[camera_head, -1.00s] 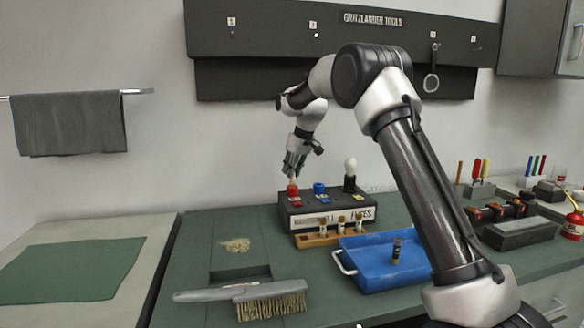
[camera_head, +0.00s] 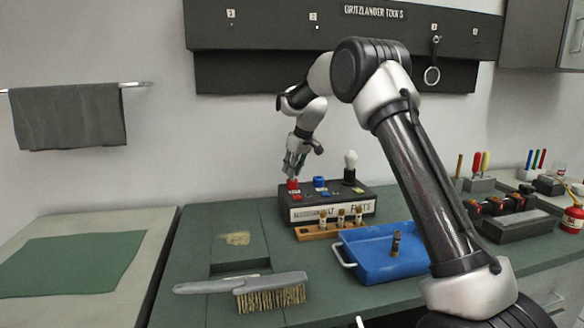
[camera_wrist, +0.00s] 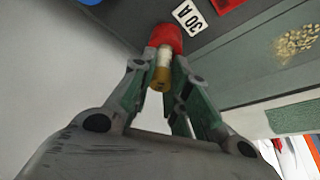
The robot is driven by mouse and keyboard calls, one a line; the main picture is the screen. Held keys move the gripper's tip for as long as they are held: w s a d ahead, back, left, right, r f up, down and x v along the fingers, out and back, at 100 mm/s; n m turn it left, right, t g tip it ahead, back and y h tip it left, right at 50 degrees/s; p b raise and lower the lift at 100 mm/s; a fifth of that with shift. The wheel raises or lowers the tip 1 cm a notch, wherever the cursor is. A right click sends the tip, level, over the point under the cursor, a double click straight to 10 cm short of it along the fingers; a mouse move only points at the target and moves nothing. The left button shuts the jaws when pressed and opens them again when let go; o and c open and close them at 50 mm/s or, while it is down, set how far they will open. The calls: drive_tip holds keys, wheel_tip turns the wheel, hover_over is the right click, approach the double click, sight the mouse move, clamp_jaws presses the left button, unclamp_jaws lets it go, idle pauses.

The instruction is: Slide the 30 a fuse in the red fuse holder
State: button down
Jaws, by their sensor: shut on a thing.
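My gripper (camera_head: 292,174) is over the left end of the black fuse box (camera_head: 328,208), right at the red fuse holder (camera_head: 293,185). In the wrist view the gripper (camera_wrist: 165,82) is shut on a fuse (camera_wrist: 163,62) with a brass end cap and a pale body. The far end of the fuse meets the red holder (camera_wrist: 166,36) and is hidden there; how deep it sits I cannot tell. A white label (camera_wrist: 189,17) reading "30 A" lies beside the holder. The blue holder (camera_head: 319,182) stands to the right on the box.
A white bulb (camera_head: 351,159) stands at the box's right end. A wooden rack (camera_head: 318,232) with several fuses stands in front. A blue tray (camera_head: 350,262) holds a dark cylinder (camera_head: 396,243). A brush (camera_head: 270,294) lies at the front left. A wall panel (camera_head: 345,72) is behind.

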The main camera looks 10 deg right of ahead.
drive_tip(key=shift+f, duration=0.3)
drive_tip(key=c, duration=0.8)
unclamp_jaws()
drive_tip(key=shift+r, duration=0.15)
drive_tip(key=shift+r, duration=2.9)
